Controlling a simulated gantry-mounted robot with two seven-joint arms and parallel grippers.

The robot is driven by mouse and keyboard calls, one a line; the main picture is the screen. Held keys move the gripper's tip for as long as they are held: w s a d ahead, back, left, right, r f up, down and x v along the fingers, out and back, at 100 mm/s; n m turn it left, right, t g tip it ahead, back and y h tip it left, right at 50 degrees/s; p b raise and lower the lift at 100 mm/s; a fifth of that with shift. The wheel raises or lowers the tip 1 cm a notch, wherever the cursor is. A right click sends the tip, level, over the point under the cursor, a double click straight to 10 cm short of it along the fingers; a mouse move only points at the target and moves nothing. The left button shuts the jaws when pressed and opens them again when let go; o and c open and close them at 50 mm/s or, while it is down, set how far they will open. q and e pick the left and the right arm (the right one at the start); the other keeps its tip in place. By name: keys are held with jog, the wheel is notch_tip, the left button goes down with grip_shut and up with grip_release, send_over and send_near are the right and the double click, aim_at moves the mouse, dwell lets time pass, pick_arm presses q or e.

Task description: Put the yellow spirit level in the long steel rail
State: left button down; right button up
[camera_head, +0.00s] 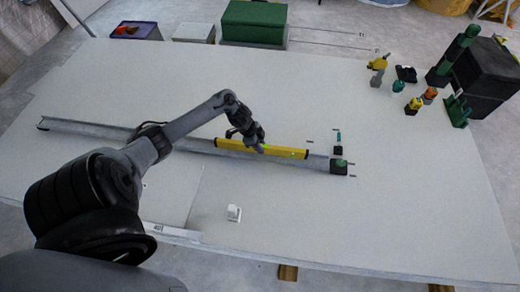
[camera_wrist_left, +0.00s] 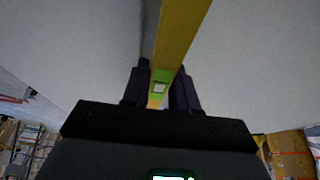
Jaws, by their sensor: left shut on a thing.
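The yellow spirit level (camera_head: 286,152) lies lengthwise along the right part of the long steel rail (camera_head: 85,127), in the head view. I cannot tell whether it sits down in the channel or just above it. My left gripper (camera_head: 256,145) is shut on the level near its middle. In the left wrist view the level (camera_wrist_left: 179,35) runs up between the two dark fingers of the left gripper (camera_wrist_left: 162,90), and a strip of grey rail shows along its left side. My right gripper is not in view.
A dark and green block (camera_head: 338,166) stands at the rail's right end. A small white block (camera_head: 234,213) lies nearer on the panel. Several tools, a green stand (camera_head: 457,110) and a black case (camera_head: 487,70) are at the far right. The panel's right front is clear.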

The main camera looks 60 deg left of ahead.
pick_arm(q)
jog(key=shift+f, duration=0.6)
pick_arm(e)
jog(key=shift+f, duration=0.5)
